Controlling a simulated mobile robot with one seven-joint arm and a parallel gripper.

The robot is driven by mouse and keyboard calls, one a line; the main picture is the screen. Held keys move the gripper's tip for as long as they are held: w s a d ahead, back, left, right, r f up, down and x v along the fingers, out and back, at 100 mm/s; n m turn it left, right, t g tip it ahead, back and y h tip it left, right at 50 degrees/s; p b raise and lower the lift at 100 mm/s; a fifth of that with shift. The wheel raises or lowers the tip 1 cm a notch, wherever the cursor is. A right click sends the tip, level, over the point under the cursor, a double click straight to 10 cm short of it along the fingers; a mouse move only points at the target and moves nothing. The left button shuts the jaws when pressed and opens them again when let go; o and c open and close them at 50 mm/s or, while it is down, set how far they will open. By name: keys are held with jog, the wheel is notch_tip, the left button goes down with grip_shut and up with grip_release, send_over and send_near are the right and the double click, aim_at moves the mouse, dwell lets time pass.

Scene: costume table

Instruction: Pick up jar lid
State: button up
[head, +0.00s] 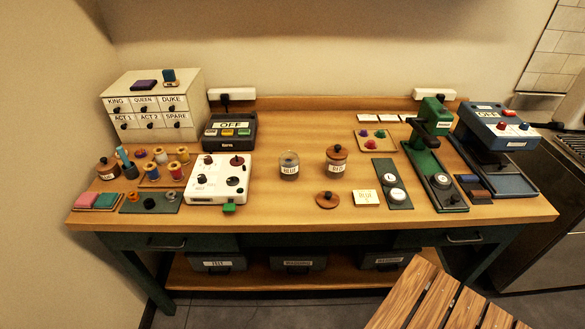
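A round brown wooden lid with a small knob (327,200) lies flat on the wooden table (270,215), near the front middle. An open glass jar with a pale label (289,168) stands behind it to the left. A second labelled jar (336,166) stands behind the lid, with a similar brown lid (337,152) on top. A third brown lidded jar (107,171) stands at the far left. My gripper is not in view.
A white control box (205,191) stands left of the loose lid. A cream label block (366,198) and a dark pad with round pieces (386,170) lie to its right. Slatted wood (440,300) juts up at the front right. Table in front of the lid is clear.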

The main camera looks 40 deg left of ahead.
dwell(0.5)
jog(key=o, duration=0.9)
